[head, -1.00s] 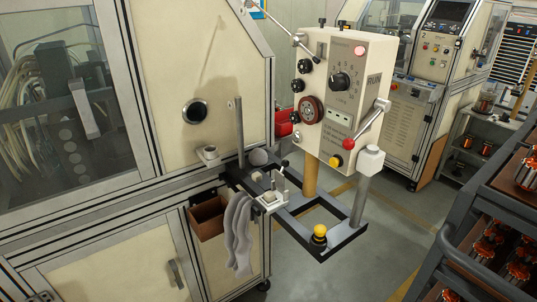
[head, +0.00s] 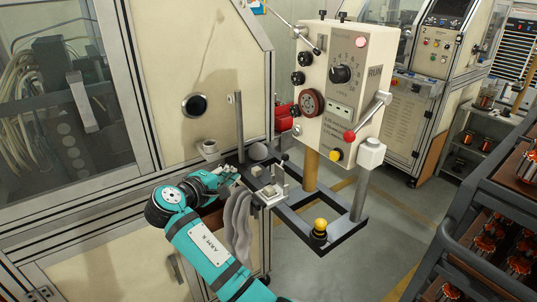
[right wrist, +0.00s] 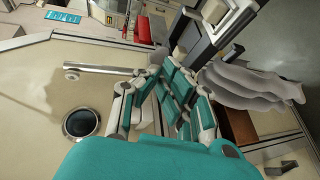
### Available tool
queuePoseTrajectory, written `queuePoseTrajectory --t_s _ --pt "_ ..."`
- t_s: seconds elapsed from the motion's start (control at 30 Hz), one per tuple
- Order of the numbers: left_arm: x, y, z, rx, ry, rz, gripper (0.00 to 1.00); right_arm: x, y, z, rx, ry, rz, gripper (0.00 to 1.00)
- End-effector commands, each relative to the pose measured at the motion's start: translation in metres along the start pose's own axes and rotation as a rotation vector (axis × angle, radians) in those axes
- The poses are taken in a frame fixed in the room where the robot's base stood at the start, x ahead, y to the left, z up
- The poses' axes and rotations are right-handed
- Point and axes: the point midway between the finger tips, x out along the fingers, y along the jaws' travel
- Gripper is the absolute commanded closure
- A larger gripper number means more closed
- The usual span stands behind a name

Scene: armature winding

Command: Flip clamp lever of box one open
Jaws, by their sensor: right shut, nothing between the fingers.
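A cream control box (head: 343,97) with a dial and buttons stands on a post. A metal lever with a red knob (head: 349,136) slants down across its right side. A second lever (head: 290,30) reaches out from its upper left. I cannot tell from the pictures which lever is the clamp lever of box one. My right gripper (head: 226,176) is left of and below the box, beside the grey cloth (head: 237,222), apart from both levers. In the right wrist view its teal fingers (right wrist: 180,92) are shut and empty. My left gripper is not in view.
A dark metal frame (head: 345,231) under the box carries a yellow-topped button (head: 320,226) and a small clamp fixture (head: 269,192). An upright metal post (head: 239,120) stands close behind my right gripper. A dark shelf rack (head: 470,215) with copper-wound parts is at the right.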

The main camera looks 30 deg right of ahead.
Motion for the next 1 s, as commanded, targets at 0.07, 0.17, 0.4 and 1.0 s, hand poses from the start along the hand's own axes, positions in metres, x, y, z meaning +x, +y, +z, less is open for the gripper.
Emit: queuePoseTrajectory --t_s 0.07,0.17,0.4,1.0 --pt "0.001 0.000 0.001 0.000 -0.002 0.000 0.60 -0.012 0.033 0.007 0.048 -0.041 0.035 1.00" --pt "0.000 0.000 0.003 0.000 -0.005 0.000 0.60 -0.019 0.052 0.014 0.073 -0.071 0.055 1.00" --pt "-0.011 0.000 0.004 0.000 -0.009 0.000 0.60 0.006 0.059 0.019 0.075 -0.082 0.060 1.00" --pt "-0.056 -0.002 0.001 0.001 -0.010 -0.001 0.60 0.084 0.060 0.056 0.077 -0.076 0.057 1.00"
